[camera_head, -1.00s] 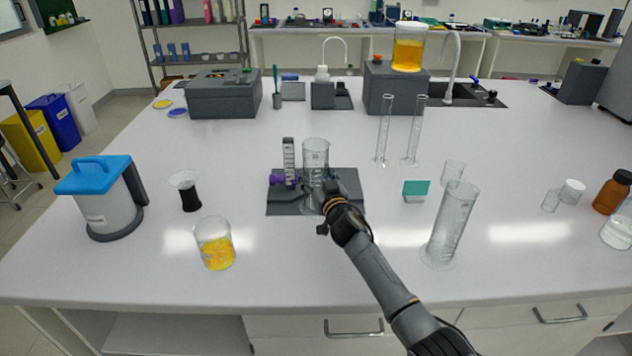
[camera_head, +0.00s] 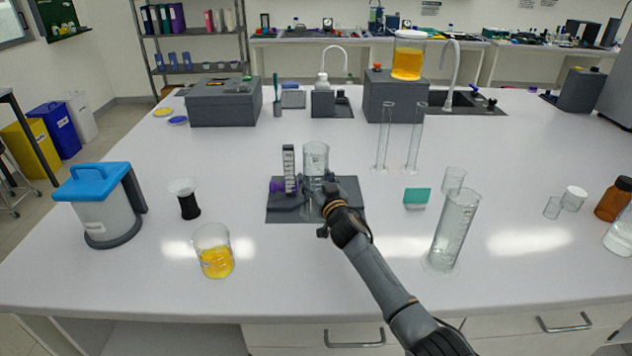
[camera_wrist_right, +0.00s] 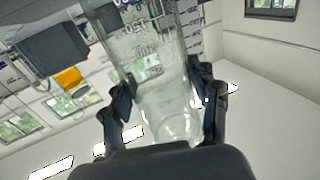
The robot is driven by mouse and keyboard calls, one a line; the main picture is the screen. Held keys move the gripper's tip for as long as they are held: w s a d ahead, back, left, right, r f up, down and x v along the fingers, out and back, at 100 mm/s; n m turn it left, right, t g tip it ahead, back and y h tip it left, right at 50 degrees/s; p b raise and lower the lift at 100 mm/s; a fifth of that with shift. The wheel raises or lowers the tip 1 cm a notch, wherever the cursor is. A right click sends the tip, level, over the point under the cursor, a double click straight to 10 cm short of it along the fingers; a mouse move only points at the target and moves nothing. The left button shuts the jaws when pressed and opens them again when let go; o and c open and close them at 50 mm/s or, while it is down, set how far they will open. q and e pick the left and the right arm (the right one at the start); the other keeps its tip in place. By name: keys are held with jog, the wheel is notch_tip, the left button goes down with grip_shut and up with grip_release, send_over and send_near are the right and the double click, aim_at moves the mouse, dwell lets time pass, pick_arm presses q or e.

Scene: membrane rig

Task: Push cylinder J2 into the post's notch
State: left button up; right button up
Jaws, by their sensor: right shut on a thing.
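A clear glass cylinder with graduation marks, apparently J2 (camera_head: 315,158), stands upright or nearly so over the dark mat (camera_head: 345,214). My right gripper (camera_head: 322,192) is around its lower part and shut on it. In the right wrist view, the gripper's two fingers (camera_wrist_right: 163,95) press on both sides of the clear glass cylinder (camera_wrist_right: 150,50). The upright post (camera_head: 289,166) with a pale marked face stands just left of the cylinder, with a purple part (camera_head: 277,186) at its lower left. The notch cannot be made out, nor whether cylinder and post touch. My left gripper is out of view.
A beaker of yellow liquid (camera_head: 214,252) and a black-based funnel-like vessel (camera_head: 187,199) stand to the left. A tall empty cylinder (camera_head: 453,232) and a teal-topped block (camera_head: 416,197) stand to the right. Two slim cylinders (camera_head: 384,138) (camera_head: 414,138) stand behind right.

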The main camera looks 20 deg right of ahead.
jog(key=o, duration=1.5)
